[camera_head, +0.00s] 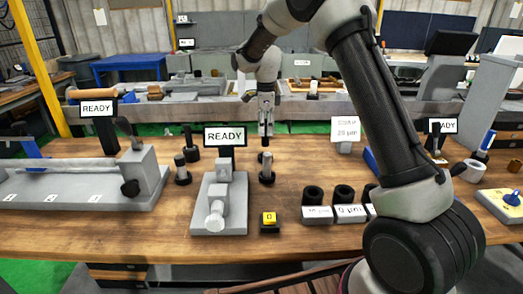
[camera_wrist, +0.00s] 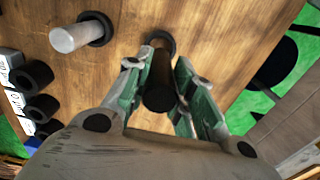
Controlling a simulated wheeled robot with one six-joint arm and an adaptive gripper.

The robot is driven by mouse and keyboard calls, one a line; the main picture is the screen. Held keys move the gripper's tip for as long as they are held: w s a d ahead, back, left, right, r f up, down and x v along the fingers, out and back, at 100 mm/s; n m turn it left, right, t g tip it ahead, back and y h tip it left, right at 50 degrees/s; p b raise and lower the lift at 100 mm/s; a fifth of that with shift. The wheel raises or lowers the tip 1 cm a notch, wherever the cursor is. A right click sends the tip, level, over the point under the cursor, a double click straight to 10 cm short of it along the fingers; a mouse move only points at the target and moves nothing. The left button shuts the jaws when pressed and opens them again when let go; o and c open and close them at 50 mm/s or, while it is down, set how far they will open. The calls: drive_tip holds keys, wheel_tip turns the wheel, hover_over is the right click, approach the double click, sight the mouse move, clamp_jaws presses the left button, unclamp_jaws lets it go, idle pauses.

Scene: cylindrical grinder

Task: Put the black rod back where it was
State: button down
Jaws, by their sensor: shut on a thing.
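The black rod (camera_wrist: 160,82) is upright between the green-padded fingers of my gripper (camera_wrist: 166,62), which is shut on it. I cannot tell how deep the rod sits in the holder.
A yellow-topped block (camera_head: 269,219) and several black rings on labelled blocks (camera_head: 318,213) are nearby in front. Bare bench (camera_head: 300,165) lies right of the holder.

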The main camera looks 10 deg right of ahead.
sight(265, 142)
drive_tip(key=shift+f, duration=3.2)
drive_tip(key=c, duration=1.2)
unclamp_jaws()
drive_tip(key=shift+f, duration=0.15)
